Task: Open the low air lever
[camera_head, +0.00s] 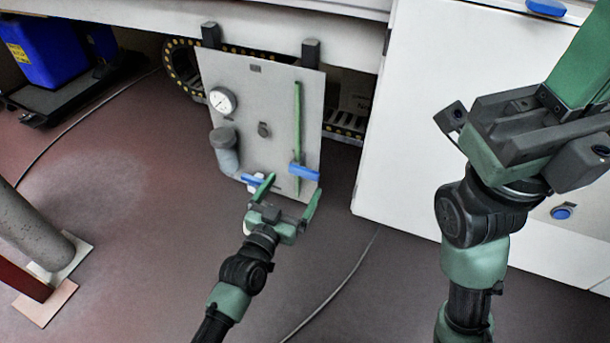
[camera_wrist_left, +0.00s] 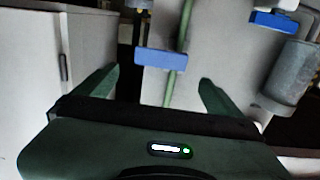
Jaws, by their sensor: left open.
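A pale upright panel (camera_head: 262,85) carries two blue levers low down. One blue lever (camera_head: 304,172) lies crosswise at the lower part of a thin green pipe (camera_head: 297,120). The other blue lever (camera_head: 252,179) is further left, below a grey cylinder (camera_head: 224,150). I cannot tell by marking which is the low air lever. My left gripper (camera_head: 292,188) is open in front of the panel's lower edge. In the left wrist view the pipe's lever (camera_wrist_left: 160,62) shows between and beyond the fingers, without clear contact. My right gripper (camera_head: 578,70) is raised at the right; its fingertips are cut off.
A round gauge (camera_head: 222,100) and a dark knob (camera_head: 263,129) sit on the panel. A white cabinet (camera_head: 405,130) stands to its right. A thin cable (camera_head: 335,290) crosses the floor. A grey post (camera_head: 30,225) stands at the left. The floor between is clear.

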